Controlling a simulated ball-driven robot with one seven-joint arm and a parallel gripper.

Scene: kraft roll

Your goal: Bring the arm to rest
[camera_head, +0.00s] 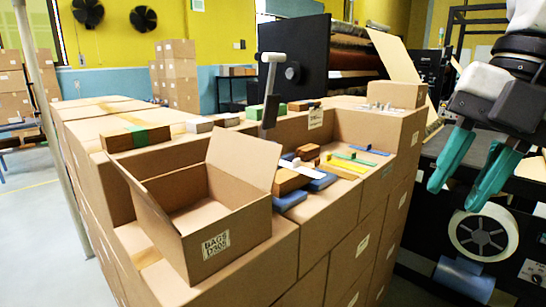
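My gripper (462,180) hangs at the right side of the picture, with two teal fingers pointing down and to the left. The fingers are spread apart with a clear gap and nothing between them. It is to the right of the stacked cartons (345,240), in front of the dark machine, and appears to touch nothing. Most of my arm beyond the wrist is out of view at the upper right.
An open, empty-looking carton (222,243) stands on the stack's near left. Small coloured blocks and blue pieces (290,201) lie on the stack's lower step. A grey-and-white upright post (271,90) rises behind them.

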